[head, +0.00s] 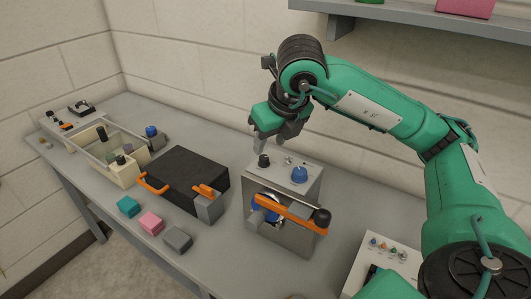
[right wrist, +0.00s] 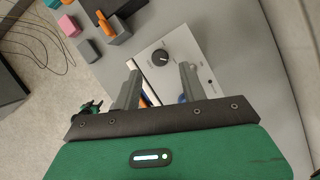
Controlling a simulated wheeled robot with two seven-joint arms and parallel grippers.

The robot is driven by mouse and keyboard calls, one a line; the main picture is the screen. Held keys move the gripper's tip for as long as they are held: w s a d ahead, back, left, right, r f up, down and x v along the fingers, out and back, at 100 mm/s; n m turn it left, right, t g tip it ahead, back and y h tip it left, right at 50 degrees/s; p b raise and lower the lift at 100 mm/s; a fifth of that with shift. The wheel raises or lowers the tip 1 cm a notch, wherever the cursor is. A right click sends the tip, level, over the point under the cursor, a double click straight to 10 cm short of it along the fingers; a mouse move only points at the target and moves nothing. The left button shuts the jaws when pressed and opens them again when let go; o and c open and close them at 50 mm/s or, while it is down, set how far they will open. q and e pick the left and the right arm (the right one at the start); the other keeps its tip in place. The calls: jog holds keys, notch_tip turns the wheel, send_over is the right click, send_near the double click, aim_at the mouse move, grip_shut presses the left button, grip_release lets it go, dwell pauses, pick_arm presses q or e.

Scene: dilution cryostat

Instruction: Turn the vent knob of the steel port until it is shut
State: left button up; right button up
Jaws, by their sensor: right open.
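The steel port (head: 284,232) is a grey metal box on the bench, with an orange lever (head: 290,212) across its front. On its top are a small black knob (head: 264,161) and a larger blue knob (head: 300,174). In the right wrist view the black knob (right wrist: 160,58) has a white pointer line and marks around it. My right gripper (head: 271,143) is open and empty above the rear left of the port, close to the black knob. In the wrist view the knob shows between and beyond the fingertips (right wrist: 160,67). The left gripper is not in view.
A black case (head: 185,172) with orange handles stands left of the port. Teal (head: 128,207), pink (head: 151,223) and grey (head: 177,240) blocks lie along the front edge. A cream tray (head: 124,172) is farther left. A white panel (head: 397,255) with small knobs is at the right.

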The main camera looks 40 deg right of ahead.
aim_at(264, 157)
jog(key=x, duration=0.5)
jog(key=shift+f, duration=0.1)
grip_shut()
